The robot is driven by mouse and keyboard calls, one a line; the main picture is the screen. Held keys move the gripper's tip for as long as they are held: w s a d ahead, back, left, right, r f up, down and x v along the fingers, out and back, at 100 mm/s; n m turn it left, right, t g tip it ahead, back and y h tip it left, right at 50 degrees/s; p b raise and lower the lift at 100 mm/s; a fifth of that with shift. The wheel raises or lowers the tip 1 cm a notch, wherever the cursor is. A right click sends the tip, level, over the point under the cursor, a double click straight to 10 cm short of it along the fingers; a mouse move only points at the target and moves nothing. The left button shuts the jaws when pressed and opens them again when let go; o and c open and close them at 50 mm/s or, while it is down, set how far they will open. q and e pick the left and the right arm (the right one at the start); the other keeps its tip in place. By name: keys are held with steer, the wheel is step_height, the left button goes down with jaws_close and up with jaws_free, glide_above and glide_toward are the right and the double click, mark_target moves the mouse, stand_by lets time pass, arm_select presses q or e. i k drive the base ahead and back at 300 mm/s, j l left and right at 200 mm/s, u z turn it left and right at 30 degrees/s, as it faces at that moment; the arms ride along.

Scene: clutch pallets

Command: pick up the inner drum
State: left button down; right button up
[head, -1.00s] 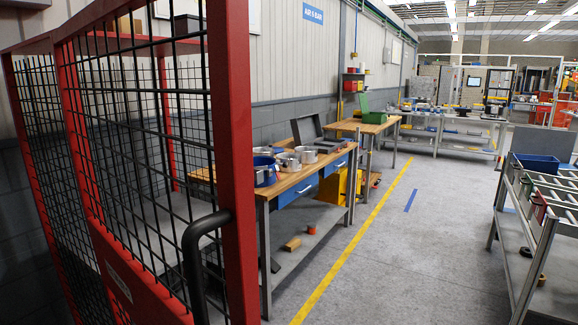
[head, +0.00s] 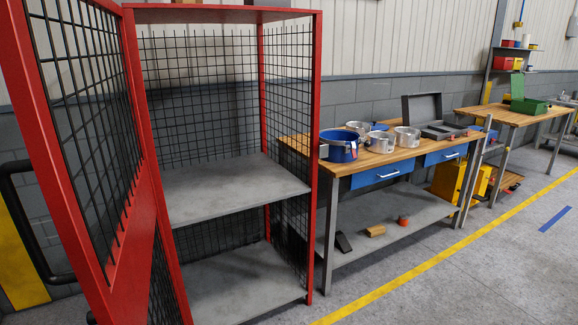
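Several drum-like metal parts stand at the left end of a wooden workbench (head: 385,160). One is a wide blue drum (head: 337,152) with a small tag on its side. Beside it are a silver drum (head: 379,143), another silver drum (head: 407,140) to its right, and a silver drum (head: 358,127) behind. I cannot tell from this distance which of them is the inner drum. Neither of my grippers is in view.
A red mesh cage (head: 317,150) with empty grey shelves (head: 235,190) stands left of the bench, its door (head: 95,200) open in the foreground. An open grey case (head: 424,113) lies on the bench. Grey floor (head: 480,270) is clear right of the yellow line.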

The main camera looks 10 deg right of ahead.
mark_target(382, 142)
steer(key=i+l+u, duration=0.15)
steer(key=l, duration=0.3)
steer(key=i+l+u, duration=0.15)
steer(key=l, duration=0.3)
steer(key=i+l+u, duration=0.15)
steer(key=l, duration=0.35)
steer(key=i+l+u, duration=0.15)
steer(key=l, duration=0.35)
steer(key=i+l+u, duration=0.15)
steer(key=l, duration=0.4)
steer(key=i+l+u, duration=0.1)
steer(key=l, duration=0.4)
